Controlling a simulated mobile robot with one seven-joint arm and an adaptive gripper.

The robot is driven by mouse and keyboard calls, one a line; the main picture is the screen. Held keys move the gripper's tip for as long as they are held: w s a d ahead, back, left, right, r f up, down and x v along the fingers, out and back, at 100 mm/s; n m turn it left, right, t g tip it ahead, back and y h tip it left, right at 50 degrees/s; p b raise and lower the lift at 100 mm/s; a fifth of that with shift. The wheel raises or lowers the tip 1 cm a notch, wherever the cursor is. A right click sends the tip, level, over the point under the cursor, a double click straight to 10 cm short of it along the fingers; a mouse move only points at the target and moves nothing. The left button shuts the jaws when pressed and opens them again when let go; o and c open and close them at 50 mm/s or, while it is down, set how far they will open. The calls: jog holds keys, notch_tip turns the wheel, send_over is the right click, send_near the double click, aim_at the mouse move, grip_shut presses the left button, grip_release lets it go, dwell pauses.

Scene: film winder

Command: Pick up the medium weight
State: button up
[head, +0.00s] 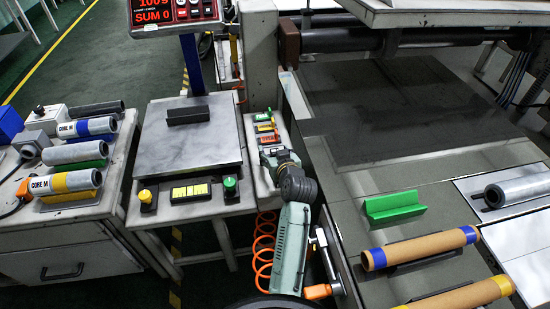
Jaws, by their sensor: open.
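Three small labelled blocks sit in a row on a narrow light ledge right of the scale: a green block (263,116), a yellow block (266,127) and an orange-red block (269,139). They look like the weights. Their labels are too small to read; the yellow one is in the middle of the row. My gripper (270,156) is open, just on the near side of the orange-red block. I cannot tell whether it touches that block. Its fingers are small and dark here, and nothing shows between them.
The scale (188,143) bears a dark cradle; its red display (175,12) stands behind. A left bench (60,236) holds several grey cores. At right lie a green cradle (393,207) and two brown rolls (420,247). An orange coiled hose (263,240) hangs beside my arm.

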jog(key=shift+c, duration=0.5)
grip_shut()
jog(key=shift+r, duration=0.1)
